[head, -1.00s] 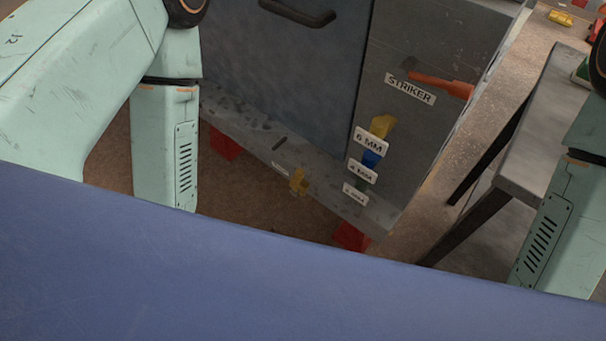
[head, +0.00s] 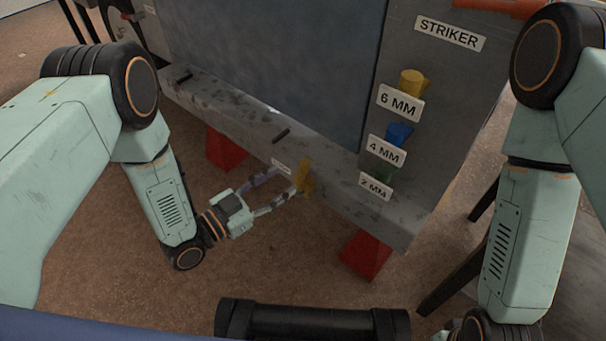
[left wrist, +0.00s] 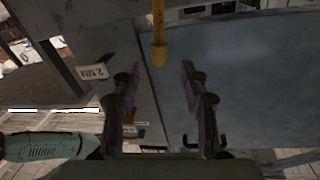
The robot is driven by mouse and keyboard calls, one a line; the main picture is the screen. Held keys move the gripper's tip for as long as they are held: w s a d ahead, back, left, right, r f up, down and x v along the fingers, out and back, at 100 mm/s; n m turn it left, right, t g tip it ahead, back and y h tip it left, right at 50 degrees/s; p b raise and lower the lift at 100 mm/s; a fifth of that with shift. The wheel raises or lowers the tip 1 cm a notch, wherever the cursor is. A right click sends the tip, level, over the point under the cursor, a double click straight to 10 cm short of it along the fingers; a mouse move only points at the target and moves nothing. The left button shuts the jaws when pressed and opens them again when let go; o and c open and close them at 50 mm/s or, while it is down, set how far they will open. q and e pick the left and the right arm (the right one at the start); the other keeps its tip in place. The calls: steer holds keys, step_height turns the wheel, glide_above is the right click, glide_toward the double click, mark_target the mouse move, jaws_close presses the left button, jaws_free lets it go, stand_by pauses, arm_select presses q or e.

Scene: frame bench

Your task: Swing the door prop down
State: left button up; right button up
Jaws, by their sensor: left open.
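A yellow piece, which looks like the door prop (head: 305,178), is at the lower front edge of the grey frame, next to a small white label. In the left wrist view a yellow rod with a thicker end, apparently the same prop (left wrist: 159,52), hangs in from the top, centred ahead of the fingers. My left gripper (head: 288,183) is open, its fingertips close to the prop. In the left wrist view the left gripper (left wrist: 160,76) has a finger on each side of the rod's line, with no clear contact.
The dark door panel (head: 270,65) fills the frame's middle. Yellow, blue and green knobs labelled 6 MM (head: 399,103), 4 MM and 2 MM sit to its right, below an orange STRIKER handle (head: 500,7). Red feet (head: 365,255) support the frame.

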mark_target(301, 170)
arm_select(q)
steer(key=b+x, duration=0.2)
steer(key=x, duration=0.5)
steer(key=shift+d, duration=0.3)
steer(key=shift+w, duration=0.25)
jaws_close()
